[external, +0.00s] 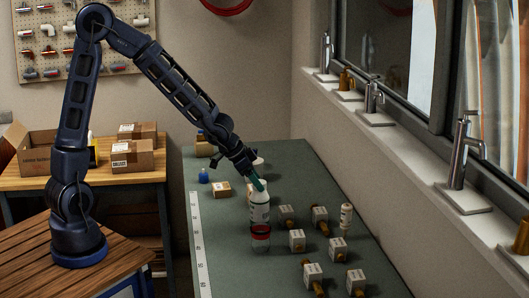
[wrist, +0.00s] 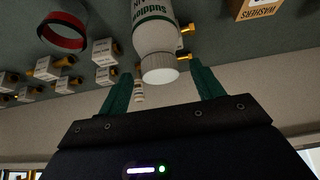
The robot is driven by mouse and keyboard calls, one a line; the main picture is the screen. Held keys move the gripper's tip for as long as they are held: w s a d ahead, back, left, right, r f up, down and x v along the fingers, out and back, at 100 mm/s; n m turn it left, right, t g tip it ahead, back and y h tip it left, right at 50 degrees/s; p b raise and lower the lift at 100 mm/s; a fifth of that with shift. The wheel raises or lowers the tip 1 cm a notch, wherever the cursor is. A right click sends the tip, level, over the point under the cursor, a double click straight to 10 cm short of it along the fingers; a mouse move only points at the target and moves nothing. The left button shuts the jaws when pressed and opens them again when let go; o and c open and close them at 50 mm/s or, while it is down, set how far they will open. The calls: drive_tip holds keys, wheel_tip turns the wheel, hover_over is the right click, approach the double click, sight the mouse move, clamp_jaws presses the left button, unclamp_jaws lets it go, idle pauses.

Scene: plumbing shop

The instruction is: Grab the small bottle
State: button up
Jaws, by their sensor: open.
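A small white bottle (external: 346,214) stands upright on the green bench, right of my gripper in the external view. A small pale bottle shape (wrist: 139,92), perhaps the same one, shows beyond my left finger in the wrist view. A larger white bottle (wrist: 154,35) with green lettering and a white cap is close to the gap between my fingers in the wrist view. My gripper (external: 259,185) (wrist: 161,73) has green fingers, apart and empty. It hangs near the top of a white bottle (external: 260,208) in the external view; whether they touch is unclear.
Several white boxes with brass fittings (external: 297,240) stand around the bench's right half. A cardboard box (external: 222,189) and blue item (external: 204,176) are at left. A red ring (wrist: 63,31) lies nearby in the wrist view. The wall and sill (external: 400,160) bound the right.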

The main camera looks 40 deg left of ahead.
drive_tip(key=shift+x, duration=1.2)
clamp_jaws()
